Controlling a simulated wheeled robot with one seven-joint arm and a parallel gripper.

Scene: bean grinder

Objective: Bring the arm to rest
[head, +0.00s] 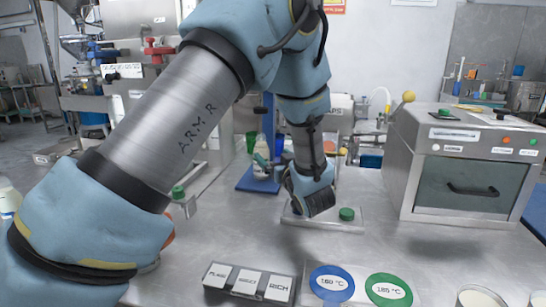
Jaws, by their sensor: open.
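My blue and grey arm, marked "ARM R", reaches from the lower left up to the top middle and bends down again. My gripper (316,203) is the dark end below the blue wrist, above the metal bench (370,190). It is open, with nothing visible in it. The fingertips are small and partly hidden by the wrist.
A metal oven (465,170) stands at the right. Along the front are a box with labelled keys (248,283), a blue disc (331,284) and a green disc (388,290). A bottle on a blue stand (258,180) is behind my gripper. Bare bench lies between the plate and oven.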

